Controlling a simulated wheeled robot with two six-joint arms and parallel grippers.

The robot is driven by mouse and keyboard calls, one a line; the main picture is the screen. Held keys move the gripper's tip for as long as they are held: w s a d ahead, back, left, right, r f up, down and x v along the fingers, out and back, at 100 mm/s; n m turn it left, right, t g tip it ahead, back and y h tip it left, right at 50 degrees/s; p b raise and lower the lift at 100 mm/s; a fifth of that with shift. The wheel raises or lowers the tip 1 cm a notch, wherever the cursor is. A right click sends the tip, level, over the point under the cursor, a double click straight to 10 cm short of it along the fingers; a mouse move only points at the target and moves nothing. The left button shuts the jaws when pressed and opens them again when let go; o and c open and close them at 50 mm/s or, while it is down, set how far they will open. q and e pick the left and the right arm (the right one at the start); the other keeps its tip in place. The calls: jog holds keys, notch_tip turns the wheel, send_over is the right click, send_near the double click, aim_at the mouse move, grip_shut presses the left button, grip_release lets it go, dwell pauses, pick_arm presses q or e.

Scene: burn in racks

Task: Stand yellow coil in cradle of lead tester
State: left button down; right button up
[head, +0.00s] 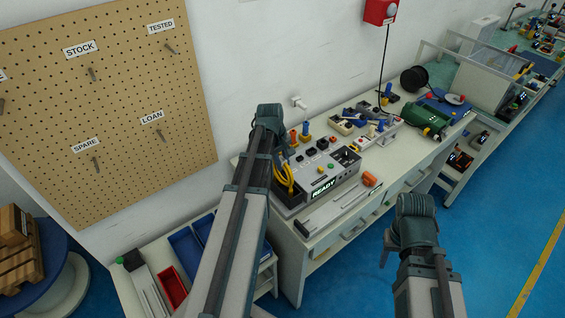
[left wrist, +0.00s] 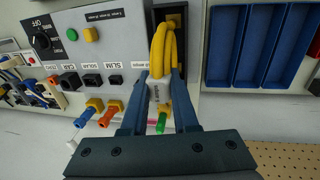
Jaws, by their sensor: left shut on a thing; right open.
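The yellow coil (head: 285,176) is in my left gripper at the left end of the grey lead tester (head: 335,180), whose display reads READY. In the left wrist view the coil (left wrist: 165,42) rises upright between the two blue fingers of my left gripper (left wrist: 161,80), which are shut on its pale tag or band. The coil's far end overlaps a dark recess (left wrist: 175,16) in the tester (left wrist: 92,45); I cannot tell whether it rests on the bottom. My right gripper (head: 386,256) is open, empty and in front of the bench.
Blue and orange plugs (left wrist: 107,114) stand beside the tester. Blue bins (head: 185,246) and a red bin (head: 171,287) lie to the left. An orange-handled tool (head: 369,179) lies in front of the tester. A pegboard (head: 120,120) hangs on the wall.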

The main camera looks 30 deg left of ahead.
pick_arm(q)
jog(key=shift+f+b, duration=0.4)
jog(key=c, duration=0.6)
grip_release()
jog(key=shift+r, duration=0.1)
notch_tip(320, 180, up, 14)
jog(key=s+a+p, duration=0.1)
jog(key=s+p, duration=0.1)
jog(key=p, duration=1.1)
jog(key=shift+s+f+p, duration=0.25)
jog(key=shift+p, duration=0.05)
